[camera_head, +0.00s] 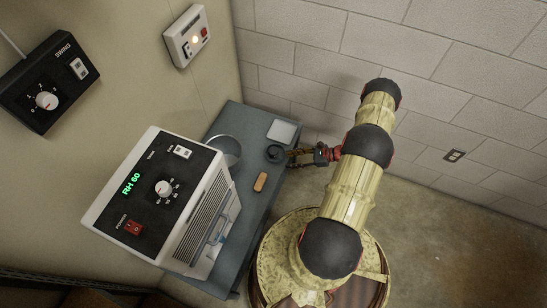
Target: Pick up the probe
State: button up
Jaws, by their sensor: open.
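No item is clearly recognisable as the probe at this size. A small tan-orange rounded block (260,182) lies on the grey bench (248,208). A dark round object (275,153) stands on the bench a little farther back, close to the tips of my gripper. My gripper (292,158) is open, reaching in from the right over the bench's right edge. Its fingers are small and partly dark here, and I cannot tell whether they touch the dark round object.
A white unit (192,240) with a dark panel reading "RH 60" stands at the bench's left. A round grey dish (226,150) and a pale square (281,131) are on the bench. Control boxes (47,82) (187,36) are on the wall. Floor (450,250) is clear at right.

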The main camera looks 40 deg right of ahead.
aim_at(274, 150)
jog(key=shift+m+t+h, duration=0.5)
jog(key=shift+m+t, duration=0.1)
jog(key=shift+t, duration=0.1)
jog(key=w, duration=0.2)
jog(key=w+a+b, duration=0.1)
jog(key=w, duration=0.2)
jog(key=w+f+b, duration=0.1)
jog(key=w, duration=0.2)
jog(key=shift+w+a+f, duration=0.1)
jog(key=shift+a, duration=0.3)
jog(key=c, duration=0.9)
jog(key=shift+c, duration=0.2)
